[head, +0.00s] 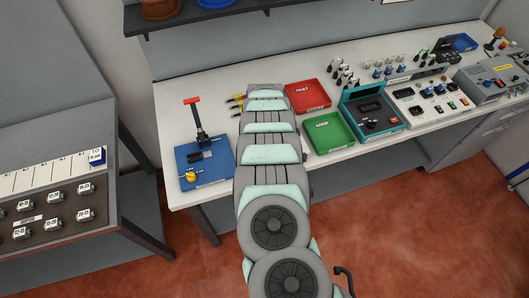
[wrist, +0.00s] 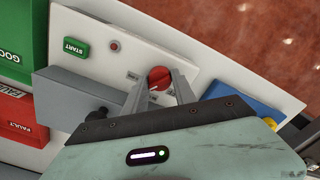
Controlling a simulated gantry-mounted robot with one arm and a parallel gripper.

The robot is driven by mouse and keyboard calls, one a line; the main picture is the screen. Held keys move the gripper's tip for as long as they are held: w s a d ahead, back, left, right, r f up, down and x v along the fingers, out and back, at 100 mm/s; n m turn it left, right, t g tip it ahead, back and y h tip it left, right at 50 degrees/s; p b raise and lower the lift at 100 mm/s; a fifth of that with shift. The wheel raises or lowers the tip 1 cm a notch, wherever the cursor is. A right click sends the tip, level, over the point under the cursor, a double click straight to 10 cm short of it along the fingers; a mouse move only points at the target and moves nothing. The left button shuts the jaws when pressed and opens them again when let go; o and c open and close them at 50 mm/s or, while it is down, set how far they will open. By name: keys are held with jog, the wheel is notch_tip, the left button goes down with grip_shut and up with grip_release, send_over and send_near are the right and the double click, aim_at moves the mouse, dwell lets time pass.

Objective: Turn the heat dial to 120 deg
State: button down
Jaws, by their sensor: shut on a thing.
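The heat dial, a round red knob (wrist: 159,73), stands on a white panel (wrist: 205,60) in the wrist view. My gripper (wrist: 160,83) has its two grey fingers on either side of the knob and is shut on it. A light pointer mark shows on the knob. The scale lettering around the dial is small and partly covered by the fingers, so I cannot read the angle. In the head view my arm covers the dial, its panel and my gripper.
A green START button (wrist: 76,47), a small red lamp (wrist: 114,45) and a grey box (wrist: 80,97) are beside the dial. Green (head: 328,133) and red (head: 307,96) trays lie right of my arm. A blue board (head: 205,166) with a red-handled lever lies to its left.

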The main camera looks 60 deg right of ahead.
jog(key=shift+m+b, duration=0.65)
jog(key=shift+m, duration=1.65)
jog(key=c, duration=1)
grip_release()
jog(key=shift+c, duration=0.2)
notch_tip(320, 180, up, 11)
jog(key=shift+s, duration=0.1)
